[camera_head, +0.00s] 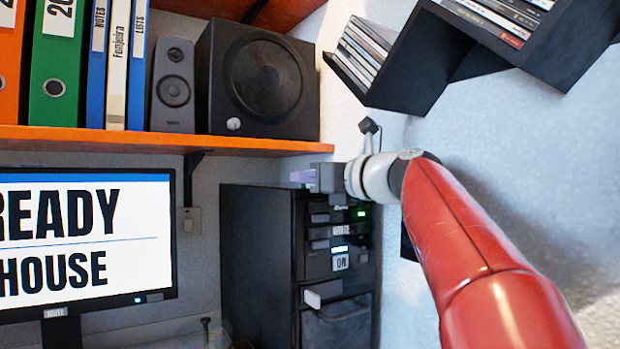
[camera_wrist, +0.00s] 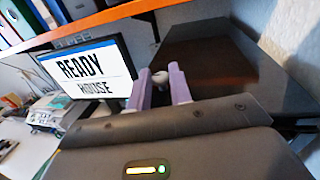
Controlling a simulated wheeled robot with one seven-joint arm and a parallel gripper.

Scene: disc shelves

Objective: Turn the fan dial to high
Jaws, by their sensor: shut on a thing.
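My gripper (camera_head: 303,177) is above the top of a black cabinet (camera_head: 255,250), with its lavender fingers pointing left. In the wrist view, the two lavender fingers (camera_wrist: 160,82) are shut on a small pale round piece (camera_wrist: 160,77). It looks like a knob, but I cannot tell whether it is the fan dial. In the head view this piece is hidden or too small to tell. I see no labelled fan or high mark. A pale knob (camera_head: 233,124) is on the front of a large black speaker (camera_head: 265,80).
An orange shelf (camera_head: 170,143) with binders runs above a monitor (camera_head: 85,240). A dark angled disc shelf (camera_head: 425,60) hangs on the wall above my arm. The black cabinet's front has labels, small lights and a white handle (camera_head: 322,292). A wall switch (camera_head: 188,222) is beside the monitor.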

